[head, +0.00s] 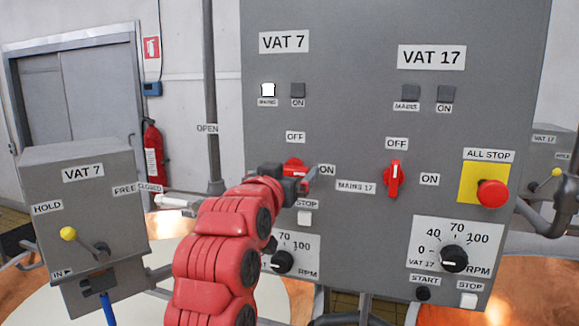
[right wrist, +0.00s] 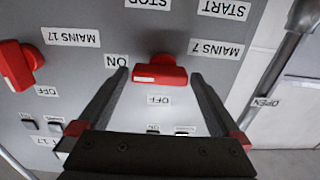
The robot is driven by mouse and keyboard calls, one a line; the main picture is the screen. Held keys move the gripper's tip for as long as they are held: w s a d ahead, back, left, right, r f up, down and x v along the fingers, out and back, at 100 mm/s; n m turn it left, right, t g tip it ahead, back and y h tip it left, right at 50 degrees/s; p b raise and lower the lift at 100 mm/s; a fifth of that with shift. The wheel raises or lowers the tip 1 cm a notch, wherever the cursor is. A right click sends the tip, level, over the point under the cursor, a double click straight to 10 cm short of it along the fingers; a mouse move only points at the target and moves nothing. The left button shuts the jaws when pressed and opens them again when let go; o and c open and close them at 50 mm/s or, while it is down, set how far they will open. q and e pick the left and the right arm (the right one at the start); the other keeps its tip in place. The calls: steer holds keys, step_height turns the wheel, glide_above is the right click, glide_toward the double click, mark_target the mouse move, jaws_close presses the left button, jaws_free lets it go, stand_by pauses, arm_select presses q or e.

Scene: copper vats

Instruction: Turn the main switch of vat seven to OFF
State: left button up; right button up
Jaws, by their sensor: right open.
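The red VAT 7 main switch (head: 293,162) is on the grey panel, partly hidden behind my right gripper (head: 297,181) in the head view. In the right wrist view, which is upside down to the panel, the switch (right wrist: 160,71) lies level, its white mark towards the ON label (right wrist: 116,61). The OFF label (right wrist: 159,100) is at a right angle to it. My right gripper (right wrist: 160,75) is open, one finger on each side of the switch, with gaps visible. My left gripper is not in view.
The red VAT 17 switch (head: 393,179) points to OFF. The red ALL STOP button (head: 492,193) is further right. The VAT 7 mains lamp (head: 268,90) is white; its ON lamp (head: 298,90) is dark. A VAT 7 lever box (head: 75,160) stands at left.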

steer(key=c, duration=1.2)
steer(key=shift+o, duration=0.2)
steer(key=shift+f+n+b, duration=0.15)
steer(key=shift+n+b, duration=0.15)
steer(key=shift+b, duration=0.3)
steer(key=n+b, duration=0.9)
steer(key=b, duration=0.4)
steer(key=shift+a, duration=0.1)
steer(key=shift+w+n+b, duration=0.1)
steer(key=shift+n+b, duration=0.65)
steer(key=shift+n, duration=0.65)
steer(key=n, duration=0.3)
steer(key=shift+a+r, duration=0.2)
steer(key=shift+r, duration=0.05)
steer(key=shift+f+n+p, duration=0.1)
steer(key=shift+n+p, duration=0.3)
steer(key=shift+n, duration=0.8)
